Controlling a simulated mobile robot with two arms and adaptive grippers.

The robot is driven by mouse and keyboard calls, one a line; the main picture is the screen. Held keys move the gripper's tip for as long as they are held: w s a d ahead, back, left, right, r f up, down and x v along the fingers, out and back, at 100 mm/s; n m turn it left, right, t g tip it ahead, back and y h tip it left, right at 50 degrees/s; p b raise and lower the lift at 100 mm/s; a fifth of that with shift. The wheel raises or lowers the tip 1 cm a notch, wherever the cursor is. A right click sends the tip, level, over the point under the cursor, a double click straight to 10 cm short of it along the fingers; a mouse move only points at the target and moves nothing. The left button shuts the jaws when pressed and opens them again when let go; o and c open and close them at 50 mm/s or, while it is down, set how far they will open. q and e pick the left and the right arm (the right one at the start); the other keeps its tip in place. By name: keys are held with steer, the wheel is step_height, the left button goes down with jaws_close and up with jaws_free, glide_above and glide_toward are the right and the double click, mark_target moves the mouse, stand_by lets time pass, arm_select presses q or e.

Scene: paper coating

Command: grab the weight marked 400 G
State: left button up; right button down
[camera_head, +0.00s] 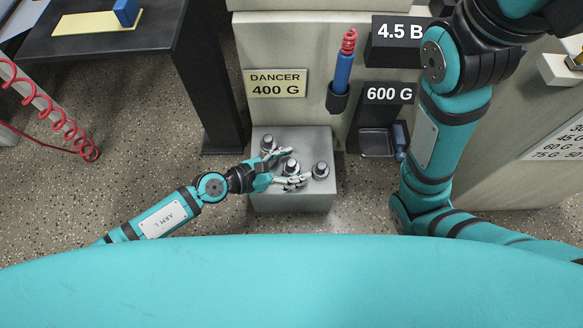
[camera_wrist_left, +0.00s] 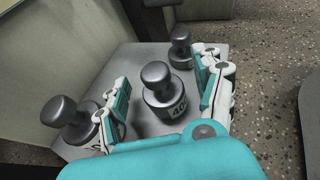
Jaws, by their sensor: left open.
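In the left wrist view, a grey metal weight (camera_wrist_left: 163,92) with a round knob and a label reading "40", the rest cut off, stands upright between the spread fingers of my left gripper (camera_wrist_left: 168,103). In the head view this middle weight (camera_head: 290,168) is partly hidden by my left gripper (camera_head: 279,172), which is open around it. A second weight (camera_head: 268,143) stands behind it and a third weight (camera_head: 321,170) to its right. The weights stand on a grey block (camera_head: 290,202). My right arm is at the right; its gripper is out of frame.
A sign reading "DANCER 400 G" (camera_head: 276,84) is on the panel behind the block. A blue tool with a red coil (camera_head: 343,72) stands in a black holder. A "600 G" sign (camera_head: 388,93) is above an empty tray (camera_head: 377,143). A dark table (camera_head: 110,42) stands at the upper left.

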arm_select(q)
jaws_close()
steer(key=shift+r, duration=0.1)
stand_by(0.3)
